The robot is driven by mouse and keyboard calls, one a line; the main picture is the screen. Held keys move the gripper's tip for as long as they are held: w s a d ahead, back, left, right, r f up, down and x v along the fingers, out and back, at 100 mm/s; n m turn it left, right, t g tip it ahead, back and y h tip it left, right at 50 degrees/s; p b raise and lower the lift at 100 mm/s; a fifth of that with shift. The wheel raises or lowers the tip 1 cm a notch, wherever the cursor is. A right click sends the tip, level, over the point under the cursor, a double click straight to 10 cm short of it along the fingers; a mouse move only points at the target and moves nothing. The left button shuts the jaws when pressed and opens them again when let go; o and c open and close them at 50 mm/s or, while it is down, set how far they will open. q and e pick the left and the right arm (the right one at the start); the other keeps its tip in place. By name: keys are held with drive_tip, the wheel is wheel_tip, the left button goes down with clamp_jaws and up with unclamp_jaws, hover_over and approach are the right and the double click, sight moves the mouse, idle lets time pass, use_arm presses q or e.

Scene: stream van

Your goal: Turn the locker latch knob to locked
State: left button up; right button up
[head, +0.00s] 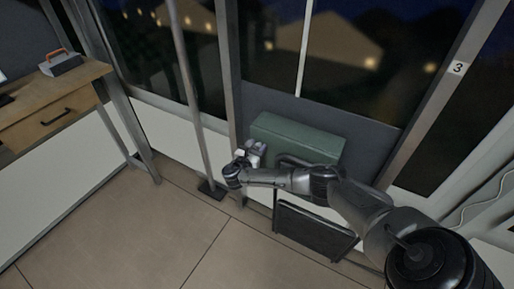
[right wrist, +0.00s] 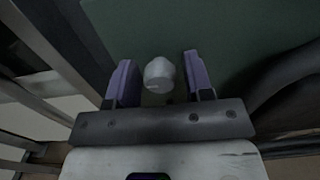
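The green locker (head: 298,135) stands against the wall below the windows in the head view. Its green face also fills the top of the right wrist view (right wrist: 230,30). A whitish rounded latch knob (right wrist: 159,74) shows in the right wrist view. My right gripper (right wrist: 160,75) is open, with one purple-lined finger on each side of the knob and a gap visible on both sides. In the head view the right gripper (head: 254,152) is at the locker's left end, and the knob is hard to make out there. My left gripper is not in view.
A wooden desk (head: 50,105) with a drawer stands at the left, with a grey box with an orange handle (head: 63,63) on it. A thin vertical pole (head: 192,95) rises from a floor base left of the right gripper. The tiled floor in front is clear.

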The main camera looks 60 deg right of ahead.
drive_tip(key=c, duration=0.7)
drive_tip(key=shift+m+p, duration=1.25)
drive_tip(key=shift+m, duration=0.35)
drive_tip(key=m+p, duration=0.1)
drive_tip(key=m, duration=0.1)
drive_tip(key=shift+s+m, duration=0.1)
drive_tip(key=shift+m, duration=1.1)
drive_tip(key=m, duration=0.2)
drive_tip(key=shift+f+m, duration=0.15)
drive_tip(key=shift+m, duration=0.25)
drive_tip(key=m, duration=0.2)
drive_tip(key=shift+m, duration=0.4)
drive_tip(key=m+b, duration=0.1)
drive_tip(key=m, duration=0.2)
drive_tip(key=shift+f, duration=0.1)
drive_tip(key=shift+m+b, duration=0.3)
drive_tip(key=shift+m, duration=0.6)
